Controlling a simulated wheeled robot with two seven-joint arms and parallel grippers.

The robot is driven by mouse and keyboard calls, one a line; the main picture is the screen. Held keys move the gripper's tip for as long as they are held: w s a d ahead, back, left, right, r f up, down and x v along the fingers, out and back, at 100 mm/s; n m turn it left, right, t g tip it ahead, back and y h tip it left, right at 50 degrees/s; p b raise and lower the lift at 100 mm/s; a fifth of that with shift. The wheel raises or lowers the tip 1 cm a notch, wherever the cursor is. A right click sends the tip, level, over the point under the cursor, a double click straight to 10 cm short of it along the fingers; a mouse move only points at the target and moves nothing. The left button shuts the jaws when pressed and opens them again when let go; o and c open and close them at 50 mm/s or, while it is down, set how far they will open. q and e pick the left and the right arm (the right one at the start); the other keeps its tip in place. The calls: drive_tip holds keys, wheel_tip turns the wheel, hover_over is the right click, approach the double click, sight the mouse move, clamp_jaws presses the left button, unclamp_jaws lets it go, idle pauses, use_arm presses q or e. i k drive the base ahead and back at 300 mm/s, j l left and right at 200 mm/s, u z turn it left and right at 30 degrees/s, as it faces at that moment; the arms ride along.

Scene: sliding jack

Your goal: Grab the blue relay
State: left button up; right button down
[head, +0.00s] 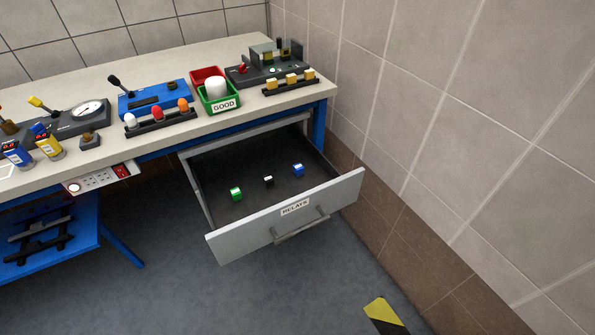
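The blue relay (298,170) is a small blue block with a light mark, lying on the dark floor of the open drawer, toward its right side. The drawer (222,246) is grey, pulled out from under the bench, with a "RELAYS" label on its front. A small black relay (268,181) and a green relay (236,194) lie to the left of the blue one, all apart from each other. Neither of my grippers shows in the head view.
The drawer handle (300,231) sticks out in front. The workbench (215,122) above carries a green "GOOD" bin (220,105), a red bin (205,74), a blue lever device (152,99) and several coloured parts. A tiled wall (420,130) stands close at right. The floor before the drawer is clear.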

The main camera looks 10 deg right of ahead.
sight(299, 169)
drive_tip(key=i+l, duration=0.2)
drive_tip(key=l, duration=0.15)
drive_tip(key=i+l, duration=0.2)
drive_tip(key=l, duration=0.15)
drive_tip(key=i+l, duration=0.15)
drive_tip(key=l, duration=0.2)
